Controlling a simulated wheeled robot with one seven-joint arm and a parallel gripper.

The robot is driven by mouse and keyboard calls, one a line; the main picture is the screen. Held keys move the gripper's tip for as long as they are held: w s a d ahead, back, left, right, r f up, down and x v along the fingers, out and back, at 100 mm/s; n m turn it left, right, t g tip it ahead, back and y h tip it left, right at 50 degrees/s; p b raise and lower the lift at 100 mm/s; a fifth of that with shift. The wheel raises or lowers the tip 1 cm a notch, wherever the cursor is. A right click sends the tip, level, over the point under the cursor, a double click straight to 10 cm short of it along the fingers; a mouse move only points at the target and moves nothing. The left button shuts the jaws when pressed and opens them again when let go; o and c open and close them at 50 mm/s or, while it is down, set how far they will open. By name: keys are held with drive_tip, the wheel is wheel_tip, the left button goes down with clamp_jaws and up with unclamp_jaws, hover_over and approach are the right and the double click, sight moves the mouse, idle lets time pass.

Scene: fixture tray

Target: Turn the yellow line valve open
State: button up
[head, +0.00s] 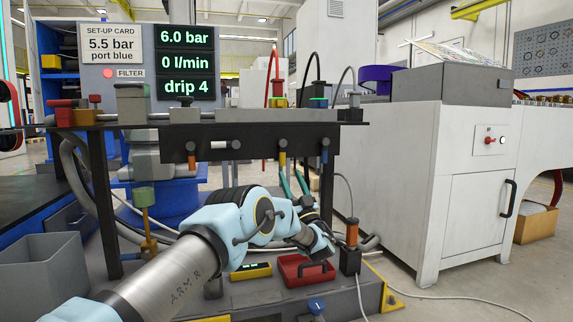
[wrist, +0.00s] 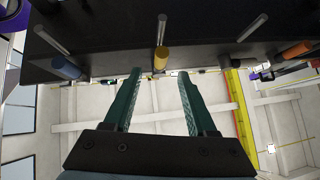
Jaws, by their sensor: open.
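The yellow line valve (head: 282,158) hangs under the front of the black beam (head: 250,131) in the head view, its handle pointing down. In the wrist view its yellow handle (wrist: 161,59) sits at the top centre. My gripper (head: 289,174) is just below the yellow handle with its teal fingers pointing up. In the wrist view my gripper (wrist: 159,74) is open, the fingers apart on either side of the handle's line. The handle's end lies about level with the fingertips; contact cannot be told. Nothing is held.
An orange handle (head: 191,161) and a blue handle (head: 324,156) hang from the same beam, with a white-tipped lever (head: 222,144) lying sideways between orange and yellow. A display panel (head: 185,62) stands behind. A red box (head: 305,270) is on the low base. A white cabinet (head: 460,180) stands right.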

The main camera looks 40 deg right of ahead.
drive_tip(key=shift+p+v, duration=0.45)
drive_tip(key=shift+v, duration=1.85)
